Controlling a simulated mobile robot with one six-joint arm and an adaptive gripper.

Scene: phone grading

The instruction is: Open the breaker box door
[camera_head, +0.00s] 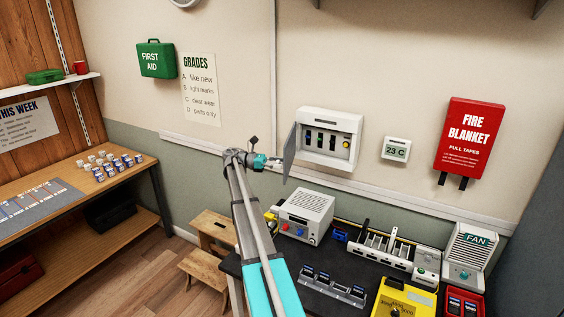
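The breaker box (312,150) is a white box on the wall. Its grey door (290,151) stands swung out from the box's left side, and the row of dark switches (321,138) inside shows. My gripper (274,163) is just left of the door, near its lower outer part. I cannot tell whether it touches the door. Its fingers are too small and partly hidden to show whether they are open or shut.
Below the box, a dark bench (291,250) carries a grey power unit (305,211), a white rack (378,250), a yellow case (404,302) and a fan (470,253). A red fire blanket case (470,137) hangs to the right. A wooden step stool (205,268) stands left of the bench.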

